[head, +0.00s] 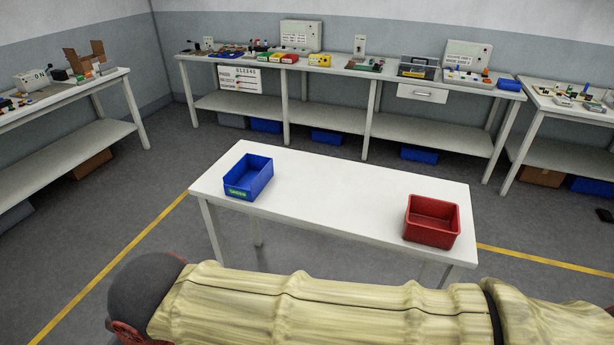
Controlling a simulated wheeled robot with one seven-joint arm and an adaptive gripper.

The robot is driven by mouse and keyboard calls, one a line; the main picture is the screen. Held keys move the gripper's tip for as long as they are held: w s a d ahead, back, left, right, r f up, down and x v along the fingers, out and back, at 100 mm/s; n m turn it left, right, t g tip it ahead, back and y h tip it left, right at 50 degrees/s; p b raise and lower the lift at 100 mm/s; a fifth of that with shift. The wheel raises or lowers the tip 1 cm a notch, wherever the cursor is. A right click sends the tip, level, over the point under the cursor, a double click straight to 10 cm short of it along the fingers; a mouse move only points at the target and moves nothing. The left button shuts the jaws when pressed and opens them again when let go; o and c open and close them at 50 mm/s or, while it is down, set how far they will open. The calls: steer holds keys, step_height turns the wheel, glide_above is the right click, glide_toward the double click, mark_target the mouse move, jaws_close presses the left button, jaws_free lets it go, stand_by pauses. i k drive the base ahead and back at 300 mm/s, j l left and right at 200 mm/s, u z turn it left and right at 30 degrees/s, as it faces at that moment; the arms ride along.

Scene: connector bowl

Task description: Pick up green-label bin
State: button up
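The blue bin (249,176) has a green label (237,192) on its front face. It stands upright at the left end of the white table (335,195) in the head view and looks empty. My arm, in a pale yellow cover, crosses the bottom of the view in front of the table, apart from the bin. My gripper's fingers cannot be made out.
A red bin (432,222) stands at the table's right end; the tabletop between the bins is clear. Long cluttered benches (345,68) line the back wall, with side benches (70,95) at left and right. Yellow lines (110,265) mark the open floor.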

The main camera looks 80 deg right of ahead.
mark_target(246, 180)
steer(key=z, duration=2.05)
steer(key=i+j+z, duration=0.1)
steer(key=z, duration=0.3)
steer(key=j+z, duration=0.3)
steer(key=z, duration=0.15)
steer(key=j+z, duration=0.2)
steer(key=z, duration=0.2)
steer(key=j+z, duration=0.15)
steer(key=j, duration=0.55)
steer(key=j+z, duration=0.15)
steer(key=j, duration=0.5)
steer(key=k+j+z, duration=0.15)
steer(key=j, duration=0.55)
